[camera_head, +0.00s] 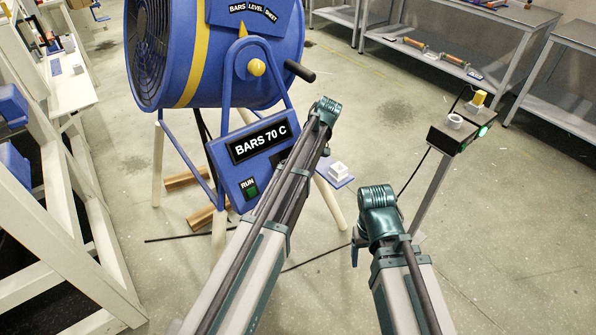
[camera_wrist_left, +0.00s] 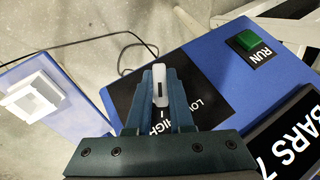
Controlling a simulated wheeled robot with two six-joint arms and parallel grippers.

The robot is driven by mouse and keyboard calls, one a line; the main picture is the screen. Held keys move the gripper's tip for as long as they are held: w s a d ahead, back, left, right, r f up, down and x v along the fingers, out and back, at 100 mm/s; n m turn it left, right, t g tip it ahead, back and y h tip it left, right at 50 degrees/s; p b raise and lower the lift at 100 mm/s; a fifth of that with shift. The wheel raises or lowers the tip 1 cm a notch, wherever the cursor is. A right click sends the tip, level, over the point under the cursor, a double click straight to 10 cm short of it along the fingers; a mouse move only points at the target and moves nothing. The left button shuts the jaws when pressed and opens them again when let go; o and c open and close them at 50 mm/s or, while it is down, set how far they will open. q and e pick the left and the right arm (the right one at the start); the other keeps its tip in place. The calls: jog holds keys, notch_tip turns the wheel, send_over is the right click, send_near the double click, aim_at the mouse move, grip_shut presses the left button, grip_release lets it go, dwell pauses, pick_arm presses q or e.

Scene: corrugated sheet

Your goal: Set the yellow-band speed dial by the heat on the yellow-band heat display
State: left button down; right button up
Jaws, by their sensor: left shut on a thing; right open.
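The blue drum fan (camera_head: 215,70) with a yellow band (camera_head: 197,55) stands at the upper left of the head view. Its heat display (camera_head: 262,143) reads "BARS 70 C", and is cut off in the left wrist view (camera_wrist_left: 295,140). The speed dial (camera_wrist_left: 159,87), a pale knob with a dark slot, stands on a black plate marked LOW and HIGH (camera_wrist_left: 190,98). My left gripper (camera_wrist_left: 159,96) is shut on it; my left arm hides dial and gripper in the head view. My right gripper (camera_head: 357,248) is small, partly hidden, open and away from the fan.
A green RUN button (camera_head: 252,190) is beside the dial. A yellow pointer knob (camera_head: 256,67) sits under the BARS LEVEL SHEET plate. A white block (camera_head: 338,170) on a blue plate is right of the panel. A post with dark boxes (camera_head: 462,130) stands farther right.

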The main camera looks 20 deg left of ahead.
dwell(0.5)
pick_arm(q)
jog(key=c, duration=0.8)
grip_release()
jog(key=shift+r, duration=0.1)
jog(key=p+v, duration=1.2)
jog(key=v, duration=0.1)
jog(key=shift+w+d, duration=0.25)
jog(key=shift+d, duration=0.15)
jog(key=shift+s+r, duration=0.1)
